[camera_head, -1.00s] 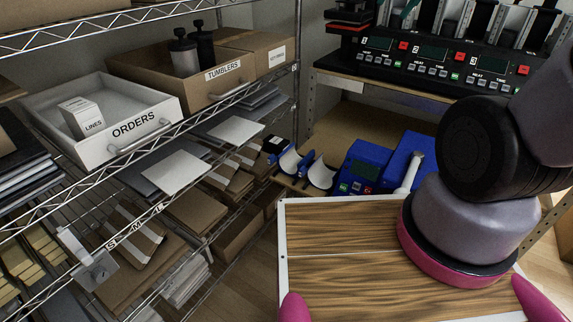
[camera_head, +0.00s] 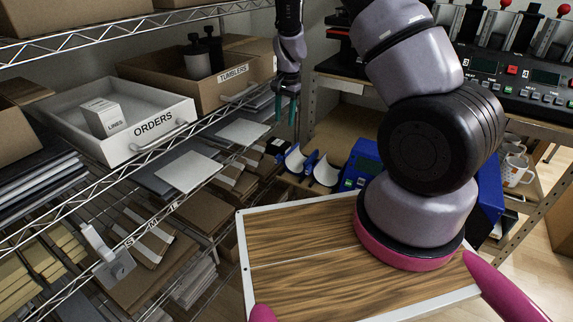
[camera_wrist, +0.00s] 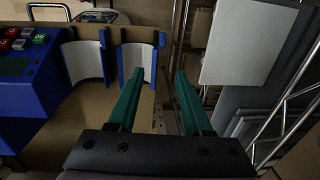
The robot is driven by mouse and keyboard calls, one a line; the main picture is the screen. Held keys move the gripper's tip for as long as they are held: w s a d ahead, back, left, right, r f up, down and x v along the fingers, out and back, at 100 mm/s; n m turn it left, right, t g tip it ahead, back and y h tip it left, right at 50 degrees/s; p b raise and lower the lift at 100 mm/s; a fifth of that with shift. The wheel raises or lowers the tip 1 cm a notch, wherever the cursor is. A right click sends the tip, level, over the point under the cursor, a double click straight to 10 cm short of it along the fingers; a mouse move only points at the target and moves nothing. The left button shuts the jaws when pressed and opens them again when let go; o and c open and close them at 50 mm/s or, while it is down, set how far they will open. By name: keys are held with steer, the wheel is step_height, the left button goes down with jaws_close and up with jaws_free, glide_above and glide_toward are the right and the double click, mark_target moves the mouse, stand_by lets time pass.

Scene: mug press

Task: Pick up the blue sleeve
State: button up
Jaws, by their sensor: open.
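Two blue curved sleeves with white inner faces stand side by side on a brown board beside a blue machine. In the head view they are the left sleeve (camera_head: 295,161) and the right sleeve (camera_head: 325,172). They also show in the wrist view, one on the left (camera_wrist: 84,60) and one on the right (camera_wrist: 138,62). I cannot tell which one the task names. My gripper (camera_head: 284,108) points down above them, with teal fingers apart and nothing between them. In the wrist view my gripper (camera_wrist: 157,78) partly overlaps the right sleeve's lower edge.
The wire shelf holds the ORDERS tray (camera_head: 75,135), the TUMBLERS box (camera_head: 185,85) and flat stacks. The shelf post and a grey panel (camera_wrist: 246,45) lie to the gripper's right in the wrist view. The blue machine (camera_wrist: 25,70) is on the left.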

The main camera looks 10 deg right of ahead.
glide_above(278, 155)
steer(key=shift+h, duration=0.4)
steer(key=f, duration=1)
steer(key=shift+w+d+f, duration=0.1)
steer(key=shift+d+f, duration=0.2)
steer(key=shift+f, duration=0.1)
steer(key=shift+a+f, duration=0.2)
steer(key=shift+f, duration=1.3)
steer(key=shift+a+f, duration=0.15)
steer(key=shift+f, duration=1.35)
jaws_close()
